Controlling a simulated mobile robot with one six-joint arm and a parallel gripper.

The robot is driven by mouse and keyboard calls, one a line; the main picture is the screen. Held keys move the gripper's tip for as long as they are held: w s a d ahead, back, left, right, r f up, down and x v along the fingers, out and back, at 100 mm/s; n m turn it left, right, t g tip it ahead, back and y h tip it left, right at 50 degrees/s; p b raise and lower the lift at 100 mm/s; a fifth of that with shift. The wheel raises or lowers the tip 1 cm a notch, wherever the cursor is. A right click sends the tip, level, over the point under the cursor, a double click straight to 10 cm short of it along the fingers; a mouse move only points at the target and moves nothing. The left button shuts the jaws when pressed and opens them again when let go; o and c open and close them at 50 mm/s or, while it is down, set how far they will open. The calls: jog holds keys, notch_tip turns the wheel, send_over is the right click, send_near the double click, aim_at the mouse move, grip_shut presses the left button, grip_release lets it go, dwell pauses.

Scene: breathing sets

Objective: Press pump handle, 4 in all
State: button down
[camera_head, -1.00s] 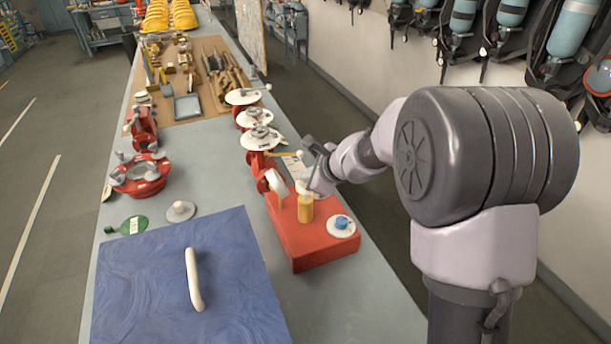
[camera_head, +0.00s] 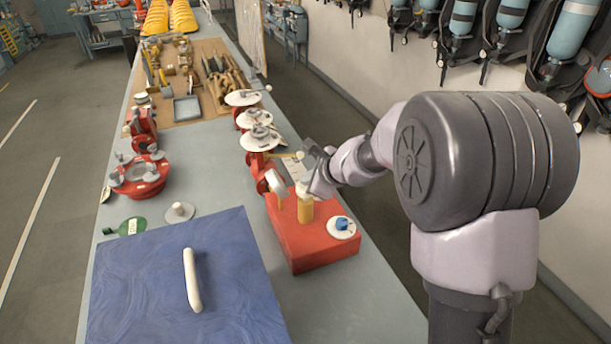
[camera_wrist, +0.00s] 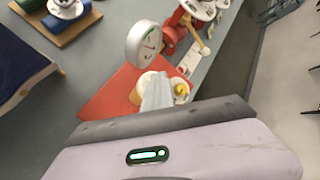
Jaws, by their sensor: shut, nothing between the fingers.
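A red box (camera_head: 318,248) stands on the bench and carries an upright yellow cylinder (camera_head: 305,212), a round gauge (camera_head: 276,184) and a white disc with a blue knob (camera_head: 342,224). I cannot tell for certain which part is the pump handle. My gripper (camera_head: 308,187) is shut and empty, just at the top of the yellow cylinder. In the wrist view, its closed fingers (camera_wrist: 157,90) point down at a round cream part on the red box (camera_wrist: 108,92), beside the gauge (camera_wrist: 144,45). The fingers hide part of it; contact cannot be told.
A blue panel (camera_head: 235,255) with a white handle (camera_head: 191,280) lies at the front left of the bench. Red valve parts with white discs (camera_head: 259,138) stand behind the box. A red flanged part (camera_head: 140,184) stands left.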

jog(key=shift+r+p, duration=2.25)
jog(key=shift+r, duration=0.3)
jog(key=shift+r, duration=0.1)
notch_tip(320, 180, up, 5)
jog(key=p, duration=0.4)
dwell(1.1)
notch_tip(320, 180, up, 4)
jog(key=n+b, duration=0.2)
jog(key=n, duration=0.6)
jog(key=n+b, duration=0.3)
jog(key=n, duration=0.5)
jog(key=shift+f+n+h, duration=0.2)
jog(key=shift+n+h, duration=0.2)
